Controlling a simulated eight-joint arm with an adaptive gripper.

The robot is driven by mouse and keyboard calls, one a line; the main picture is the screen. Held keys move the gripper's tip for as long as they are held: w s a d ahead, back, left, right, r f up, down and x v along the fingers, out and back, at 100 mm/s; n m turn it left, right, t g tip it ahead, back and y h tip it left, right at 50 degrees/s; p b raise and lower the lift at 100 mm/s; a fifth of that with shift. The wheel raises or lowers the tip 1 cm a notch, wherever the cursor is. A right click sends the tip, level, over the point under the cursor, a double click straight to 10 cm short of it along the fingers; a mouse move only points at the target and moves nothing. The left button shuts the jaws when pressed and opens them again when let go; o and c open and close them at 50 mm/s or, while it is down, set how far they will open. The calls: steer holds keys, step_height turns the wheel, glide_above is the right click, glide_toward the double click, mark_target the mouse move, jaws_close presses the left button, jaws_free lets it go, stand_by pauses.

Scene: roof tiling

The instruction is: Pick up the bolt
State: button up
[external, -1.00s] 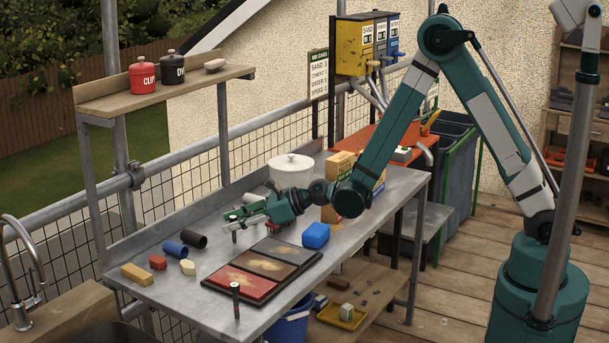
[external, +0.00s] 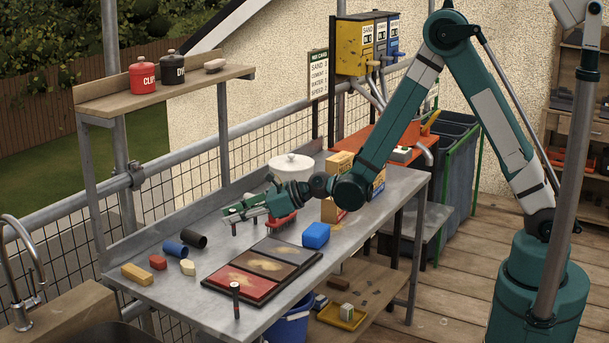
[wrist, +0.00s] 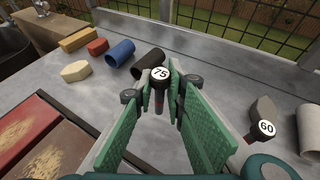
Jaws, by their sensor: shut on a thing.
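The bolt (wrist: 160,78) has a dark shank and a round white top marked 75. In the wrist view it stands upright between the fingertips of my gripper (wrist: 158,96), which is shut on it. A second bolt (wrist: 263,120), with a dark head and a white top marked 60, is to the right of my fingers.
Blue (external: 174,248) and brown (external: 194,239) tubes and several small blocks lie at the bench's left. The tray of coloured panels (external: 262,265), a blue block (external: 316,235) and an upright dark cylinder (external: 235,299) are nearer the front. A light cylinder (wrist: 312,125) is at right in the wrist view.

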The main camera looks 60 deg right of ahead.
steer(key=shift+r+p, duration=0.9)
steer(key=shift+r, duration=2.95)
steer(key=s+d+r+m+h, duration=0.1)
steer(key=s+d, duration=0.3)
steer(key=d, duration=0.9)
steer(key=s+d+m+t+h, duration=0.1)
steer(key=s+d, duration=0.3)
steer(key=d, duration=0.9)
steer(key=shift+s+r, duration=0.25)
steer(key=shift+r, duration=0.1)
steer(key=shift+w, duration=0.1)
steer(key=w+a+f+n+g+y+p, duration=0.1)
steer(key=w+n+y, duration=0.4)
steer(key=w, duration=0.5)
steer(key=shift+w+a+f+n+g+y, duration=0.2)
steer(key=shift+a+n+g+y, duration=0.3)
steer(key=shift+g, duration=0.9)
